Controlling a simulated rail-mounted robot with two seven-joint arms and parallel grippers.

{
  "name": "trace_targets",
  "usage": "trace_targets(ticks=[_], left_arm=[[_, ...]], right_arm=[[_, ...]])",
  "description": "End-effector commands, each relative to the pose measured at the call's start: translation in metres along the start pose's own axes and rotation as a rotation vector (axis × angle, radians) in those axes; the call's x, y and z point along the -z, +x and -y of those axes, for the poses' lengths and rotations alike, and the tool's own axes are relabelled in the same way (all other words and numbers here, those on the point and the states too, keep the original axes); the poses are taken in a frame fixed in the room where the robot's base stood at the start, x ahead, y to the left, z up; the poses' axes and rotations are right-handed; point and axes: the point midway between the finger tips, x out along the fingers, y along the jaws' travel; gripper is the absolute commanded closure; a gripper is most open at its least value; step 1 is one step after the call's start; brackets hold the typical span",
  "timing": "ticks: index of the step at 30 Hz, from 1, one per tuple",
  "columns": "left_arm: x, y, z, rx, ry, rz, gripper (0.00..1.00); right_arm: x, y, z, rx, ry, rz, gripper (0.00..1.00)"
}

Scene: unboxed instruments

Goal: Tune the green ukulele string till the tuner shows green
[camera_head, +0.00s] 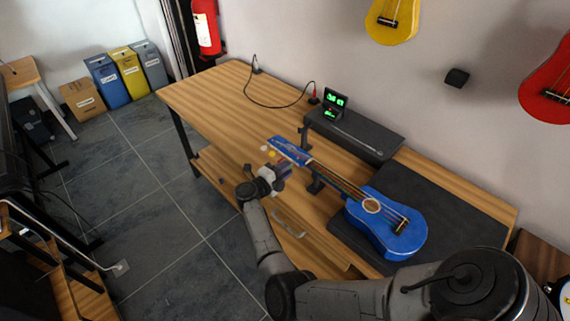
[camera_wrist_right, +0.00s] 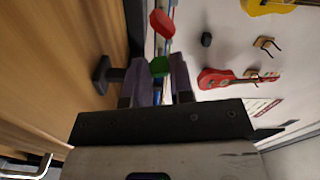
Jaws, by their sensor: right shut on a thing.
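The blue ukulele (camera_head: 392,226) lies on the workbench, its neck resting on a dark stand and its headstock (camera_head: 287,150) pointing left. My right gripper (camera_head: 281,172) is at the near side of the headstock. In the right wrist view my right gripper (camera_wrist_right: 158,75) is shut on a green tuning peg (camera_wrist_right: 160,67), with one finger on each side of it. A red peg (camera_wrist_right: 161,23) sits just beyond. The small black tuner (camera_head: 334,104) stands behind the headstock, and its display is lit green. My left gripper is in neither view.
The tuner stands on a dark raised shelf (camera_head: 375,135) at the back of the wooden workbench (camera_head: 205,95). A cable (camera_head: 262,103) runs along the bench's back. Yellow (camera_head: 393,22) and red (camera_head: 549,92) ukuleles hang on the wall. The bench's left part is clear.

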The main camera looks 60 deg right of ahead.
Motion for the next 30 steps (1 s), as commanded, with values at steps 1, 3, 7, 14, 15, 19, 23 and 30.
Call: trace_targets(ticks=[1, 3, 7, 14, 15, 19, 23, 30], left_arm=[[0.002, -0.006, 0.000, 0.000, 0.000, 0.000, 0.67], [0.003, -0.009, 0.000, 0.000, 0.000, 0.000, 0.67], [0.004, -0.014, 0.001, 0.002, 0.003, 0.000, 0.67], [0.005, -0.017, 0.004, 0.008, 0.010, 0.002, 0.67], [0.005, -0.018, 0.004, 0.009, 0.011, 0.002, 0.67], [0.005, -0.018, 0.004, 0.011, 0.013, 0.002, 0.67], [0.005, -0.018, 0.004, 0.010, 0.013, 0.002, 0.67], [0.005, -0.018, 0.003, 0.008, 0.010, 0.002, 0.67]], right_arm=[[0.000, 0.000, 0.003, -0.001, -0.029, 0.001, 1.00], [0.000, 0.000, 0.003, -0.001, -0.065, 0.001, 1.00], [0.000, 0.000, 0.002, 0.000, -0.117, 0.001, 1.00], [0.000, 0.000, 0.000, 0.000, -0.167, 0.000, 1.00], [0.000, 0.000, 0.000, 0.000, -0.171, 0.000, 1.00], [0.000, 0.000, 0.000, 0.000, -0.177, 0.000, 1.00], [0.000, 0.000, 0.000, 0.000, -0.178, 0.000, 1.00], [0.000, 0.000, 0.000, 0.000, -0.177, 0.000, 0.73]])
